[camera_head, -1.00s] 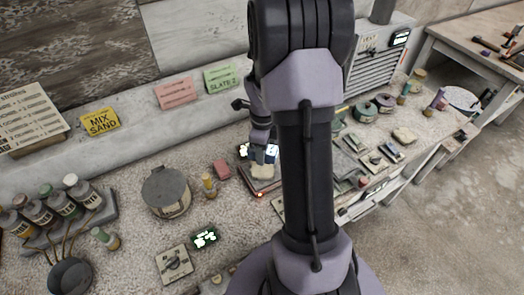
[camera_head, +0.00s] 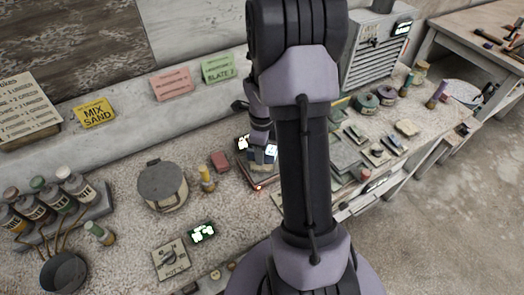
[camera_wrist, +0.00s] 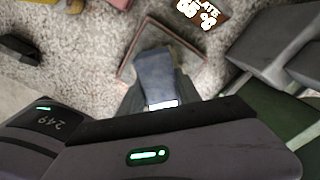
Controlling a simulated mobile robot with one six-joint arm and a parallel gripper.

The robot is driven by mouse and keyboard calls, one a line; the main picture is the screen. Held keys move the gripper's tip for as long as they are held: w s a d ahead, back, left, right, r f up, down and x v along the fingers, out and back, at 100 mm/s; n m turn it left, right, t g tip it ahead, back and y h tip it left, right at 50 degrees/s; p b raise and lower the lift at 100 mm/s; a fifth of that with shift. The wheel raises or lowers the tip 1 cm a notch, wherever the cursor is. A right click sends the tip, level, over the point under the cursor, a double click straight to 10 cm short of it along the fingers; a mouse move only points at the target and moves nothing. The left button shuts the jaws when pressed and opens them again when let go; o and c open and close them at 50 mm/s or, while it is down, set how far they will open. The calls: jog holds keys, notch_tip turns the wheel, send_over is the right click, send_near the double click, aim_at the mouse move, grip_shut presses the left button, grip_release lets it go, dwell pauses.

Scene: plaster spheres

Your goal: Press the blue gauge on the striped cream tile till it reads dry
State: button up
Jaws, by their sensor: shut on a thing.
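My gripper (camera_wrist: 155,98) is shut on the blue gauge (camera_wrist: 156,74), a blue block with a small pale lit strip at its near end. In the head view, my gripper (camera_head: 263,146) holds the gauge (camera_head: 264,157) over a dark, reddish-edged plate (camera_head: 262,181) with a red light at its near corner. The plate's rim also shows beyond the gauge in the wrist view (camera_wrist: 127,68). The gauge hides much of the plate's middle. I cannot make out the tile's stripes, the gauge's reading, or whether the gauge touches the tile.
A lit display (camera_wrist: 201,12) stands just beyond the plate. A red block (camera_head: 220,162), a yellow bottle (camera_head: 206,180) and a lidded grey pot (camera_head: 163,186) stand to the left. Grey slabs (camera_head: 345,155) lie to the right.

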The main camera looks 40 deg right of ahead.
jog(key=shift+s+f+b, duration=0.1)
jog(key=shift+f+b, duration=0.5)
jog(key=shift+b, duration=0.1)
dwell(1.4)
notch_tip(320, 180, up, 7)
jog(key=p, duration=0.4)
jog(key=shift+r+p, duration=0.15)
jog(key=shift+p, duration=0.2)
dwell(1.1)
